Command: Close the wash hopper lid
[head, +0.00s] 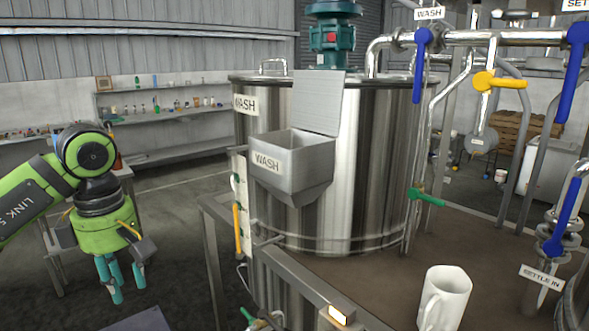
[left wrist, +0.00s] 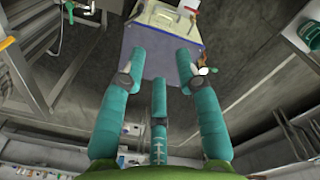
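The wash hopper (head: 290,168) is a grey metal box with a WASH label, fixed to the front of the steel tank (head: 375,160). Its lid (head: 319,102) is a flat grey plate that stands up open at the hopper's back edge. My left gripper (head: 124,290) hangs fingers down at the left, well apart from the hopper. In the left wrist view its teal fingers (left wrist: 160,75) are spread with nothing between them. My right gripper is in neither view.
A railing (head: 285,275) runs below the hopper. Pipes with a blue valve handle (head: 419,62) and a green handle (head: 426,197) stand right of the tank.

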